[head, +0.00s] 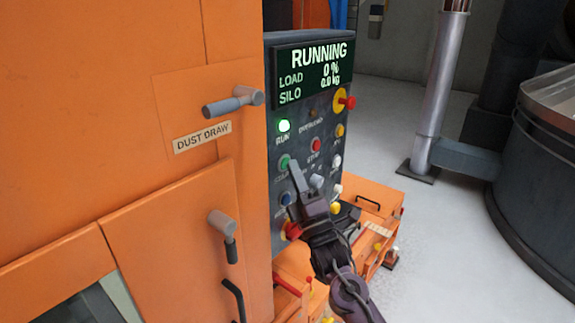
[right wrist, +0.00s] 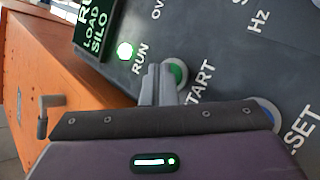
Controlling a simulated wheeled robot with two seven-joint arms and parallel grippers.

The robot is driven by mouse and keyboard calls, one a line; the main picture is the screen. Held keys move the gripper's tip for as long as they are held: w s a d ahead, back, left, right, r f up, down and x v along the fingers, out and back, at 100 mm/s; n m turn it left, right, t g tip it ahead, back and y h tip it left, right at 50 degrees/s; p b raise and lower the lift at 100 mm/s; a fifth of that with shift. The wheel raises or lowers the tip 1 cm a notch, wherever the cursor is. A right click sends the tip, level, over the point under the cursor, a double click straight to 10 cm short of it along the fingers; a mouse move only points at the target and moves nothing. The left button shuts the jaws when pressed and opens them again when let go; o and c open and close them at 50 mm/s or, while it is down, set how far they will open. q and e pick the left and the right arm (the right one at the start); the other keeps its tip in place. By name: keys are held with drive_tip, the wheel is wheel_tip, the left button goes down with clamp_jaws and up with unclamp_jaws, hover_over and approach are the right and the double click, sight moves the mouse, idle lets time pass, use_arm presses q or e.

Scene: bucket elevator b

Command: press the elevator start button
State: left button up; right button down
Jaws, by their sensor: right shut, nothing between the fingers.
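The control panel (head: 325,125) stands on the side of the orange machine. Its display (head: 313,73) reads RUNNING, load 0 % and silo 0.0 kg. My left gripper is out of view.
A red stop button (head: 315,145), a blue reset button (head: 286,198) and a red-and-yellow emergency stop (head: 344,100) are on the same panel. The dust drawer handle (head: 233,102) sticks out to the left. Open floor lies to the right.

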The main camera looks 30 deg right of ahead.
drive_tip(key=shift+s, duration=0.1)
idle(0.4)
drive_tip(key=shift+s+d, duration=0.25)
drive_tip(key=shift+s, duration=0.4)
drive_tip(key=shift+s+d+p, duration=0.1)
drive_tip(key=shift+s+d, duration=0.2)
drive_tip(key=shift+s, duration=0.45)
drive_tip(key=shift+s+d+p, duration=0.15)
drive_tip(key=shift+s+d, duration=0.2)
drive_tip(key=shift+s, duration=0.45)
drive_tip(key=shift+s+d+p, duration=0.1)
drive_tip(key=shift+s+d, duration=0.2)
drive_tip(key=shift+s, duration=0.45)
